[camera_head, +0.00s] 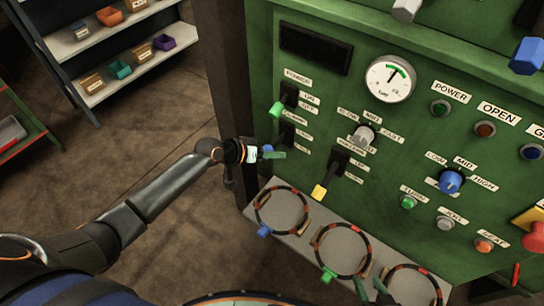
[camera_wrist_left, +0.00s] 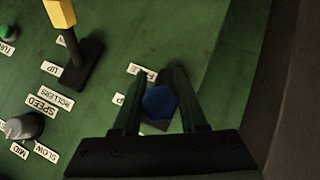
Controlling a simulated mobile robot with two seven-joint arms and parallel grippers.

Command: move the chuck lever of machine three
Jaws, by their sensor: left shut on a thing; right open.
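A green machine panel (camera_head: 330,100) carries several levers with coloured handles. My left gripper (camera_head: 278,154) is at the panel's lower left edge, shut on a lever with a blue handle (camera_head: 266,150). In the left wrist view the blue knob (camera_wrist_left: 159,102) sits between the two fingers. The label beside it is partly hidden, and I cannot read whether it is the chuck lever. A green-handled lever (camera_head: 276,109) is just above, and a yellow-handled lever (camera_head: 318,192) is to the lower right. My right gripper (camera_head: 372,291) is open at the bottom edge, by the rings, only partly shown.
A grey ledge (camera_head: 318,248) below the panel holds banded rings (camera_head: 282,211). A gauge (camera_head: 389,80), a grey speed knob (camera_head: 363,134), a blue selector knob (camera_head: 450,181) and several buttons are on the panel. A bin rack (camera_head: 110,52) stands left; the floor between is clear.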

